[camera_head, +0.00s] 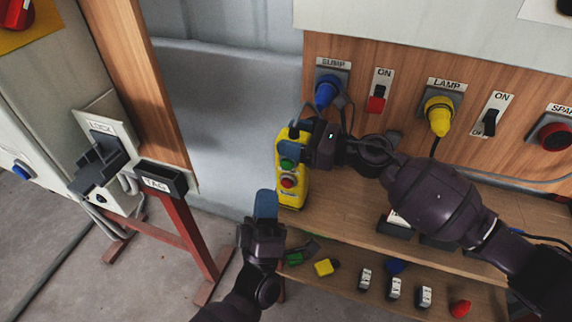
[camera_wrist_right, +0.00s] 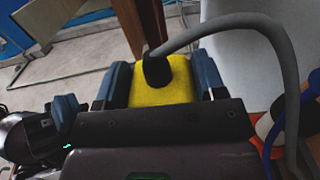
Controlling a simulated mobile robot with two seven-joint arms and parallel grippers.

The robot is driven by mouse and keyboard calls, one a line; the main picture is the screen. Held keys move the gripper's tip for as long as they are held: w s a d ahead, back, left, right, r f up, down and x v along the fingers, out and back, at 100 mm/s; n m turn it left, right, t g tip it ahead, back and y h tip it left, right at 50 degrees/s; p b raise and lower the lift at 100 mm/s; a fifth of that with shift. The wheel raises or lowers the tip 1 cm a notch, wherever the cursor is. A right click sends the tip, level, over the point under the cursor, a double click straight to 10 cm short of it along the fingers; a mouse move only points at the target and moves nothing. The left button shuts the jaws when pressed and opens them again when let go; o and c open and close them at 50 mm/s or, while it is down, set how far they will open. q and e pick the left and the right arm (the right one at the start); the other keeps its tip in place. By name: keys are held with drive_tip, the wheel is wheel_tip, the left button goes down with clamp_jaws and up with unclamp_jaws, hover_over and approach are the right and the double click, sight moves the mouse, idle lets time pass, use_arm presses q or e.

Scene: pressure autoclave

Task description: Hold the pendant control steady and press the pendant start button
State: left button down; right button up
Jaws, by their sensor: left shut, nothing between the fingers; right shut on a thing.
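The yellow pendant control (camera_head: 291,197) hangs upright in the head view, with a green button (camera_head: 286,163) above a red button (camera_head: 288,181). My right gripper (camera_head: 309,146) is shut on its upper part from the right. In the right wrist view the yellow pendant top (camera_wrist_right: 160,88) sits between the blue fingers of my right gripper (camera_wrist_right: 163,84), with a grey cable rising from it. My left gripper (camera_head: 266,204) is shut and empty, below and left of the pendant, its blue fingertips pointing up. It appears apart from the pendant, though the depth gap is hard to judge.
A wooden panel holds a blue plug (camera_head: 327,90), a yellow plug (camera_head: 439,115) and switches. The shelf below carries several small parts, including a yellow block (camera_head: 324,267) and a red knob (camera_head: 460,308). A LOCK box (camera_head: 103,150) and TAG holder (camera_head: 161,180) stand at left.

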drive_tip(key=o, duration=1.2)
drive_tip(key=shift+o, duration=0.2)
